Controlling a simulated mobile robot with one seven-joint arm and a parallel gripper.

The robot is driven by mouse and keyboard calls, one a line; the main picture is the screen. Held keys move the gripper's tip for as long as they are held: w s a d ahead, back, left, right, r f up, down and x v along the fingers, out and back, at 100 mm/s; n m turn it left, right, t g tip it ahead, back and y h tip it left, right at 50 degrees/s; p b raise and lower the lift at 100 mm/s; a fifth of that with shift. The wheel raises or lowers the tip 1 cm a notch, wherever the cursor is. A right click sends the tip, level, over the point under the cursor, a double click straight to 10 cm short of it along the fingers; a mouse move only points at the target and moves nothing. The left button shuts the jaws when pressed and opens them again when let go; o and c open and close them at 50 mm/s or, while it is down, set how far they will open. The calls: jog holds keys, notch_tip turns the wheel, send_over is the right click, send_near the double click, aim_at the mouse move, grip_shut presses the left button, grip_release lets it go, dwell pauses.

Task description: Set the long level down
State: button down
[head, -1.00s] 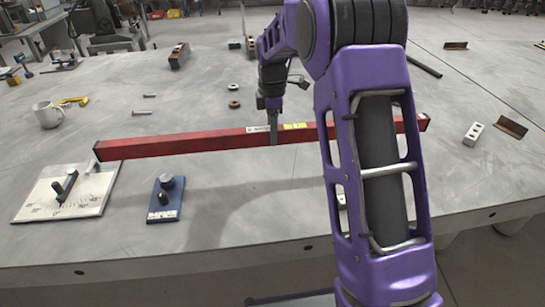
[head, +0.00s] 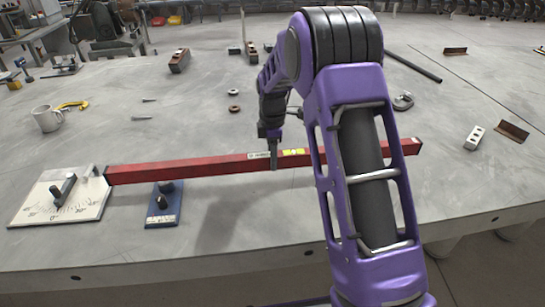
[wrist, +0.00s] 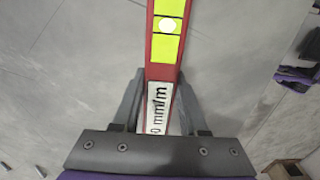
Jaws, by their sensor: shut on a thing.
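The long level (head: 205,168) is a red bar lying crosswise in the head view, with a white label and a yellow-green vial near its middle. My gripper (head: 274,163) is shut on it near the label. A shadow on the table below suggests the level is still above the surface; the exact gap cannot be told. My arm hides part of its right half.
The grey table (head: 300,110) has a white angle plate (head: 85,207) by the level's left end and a blue block with dark knobs (head: 163,212) just in front. A mug (head: 46,119) stands at left. The middle front is clear.

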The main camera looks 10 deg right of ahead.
jog(key=shift+f, duration=0.4)
jog(key=shift+c, duration=2.2)
grip_release()
notch_tip(320, 180, up, 13)
jog(key=p, duration=0.1)
jog(key=shift+p, duration=0.4)
jog(key=shift+r, duration=0.1)
